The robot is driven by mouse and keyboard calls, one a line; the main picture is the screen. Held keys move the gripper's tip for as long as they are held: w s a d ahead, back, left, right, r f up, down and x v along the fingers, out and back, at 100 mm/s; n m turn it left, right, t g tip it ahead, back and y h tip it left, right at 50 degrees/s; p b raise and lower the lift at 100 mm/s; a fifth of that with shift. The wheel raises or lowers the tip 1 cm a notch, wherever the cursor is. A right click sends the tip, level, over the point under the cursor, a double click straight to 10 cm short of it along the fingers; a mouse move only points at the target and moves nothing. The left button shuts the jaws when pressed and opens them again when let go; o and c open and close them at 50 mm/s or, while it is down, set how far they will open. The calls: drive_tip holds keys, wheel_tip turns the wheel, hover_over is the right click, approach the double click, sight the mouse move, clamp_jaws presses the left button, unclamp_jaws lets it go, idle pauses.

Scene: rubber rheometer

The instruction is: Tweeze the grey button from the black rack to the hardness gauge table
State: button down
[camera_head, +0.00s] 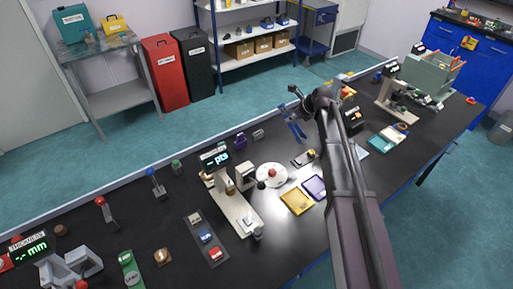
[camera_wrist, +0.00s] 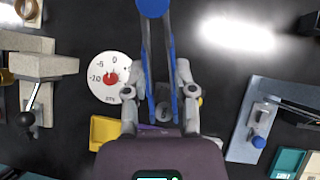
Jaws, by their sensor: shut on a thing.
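My gripper (camera_wrist: 161,70) is shut on blue tweezers (camera_wrist: 153,8), whose two legs run down between the fingers in the wrist view. The tweezers also show in the head view (camera_head: 297,130), hanging above the bench behind the small black rack (camera_head: 304,158). A yellow button (camera_head: 311,152) sits at the rack's right end. In the wrist view, a small grey piece (camera_wrist: 164,103) shows between the tweezer legs; I cannot tell if they touch it. The hardness gauge (camera_head: 245,176) with a "pts" display (camera_head: 215,158) stands left on a pale base (camera_head: 237,212).
A white dial (camera_head: 272,174) with a red knob lies between gauge and rack. A yellow tray (camera_head: 297,201) and a purple tray (camera_head: 315,187) lie in front of the rack. A grey-blue stand (camera_wrist: 245,140) is at right in the wrist view.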

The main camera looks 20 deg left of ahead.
wheel_tip(320, 180, down, 2)
drive_tip(key=shift+b, duration=0.7)
drive_tip(key=shift+w+d, duration=0.1)
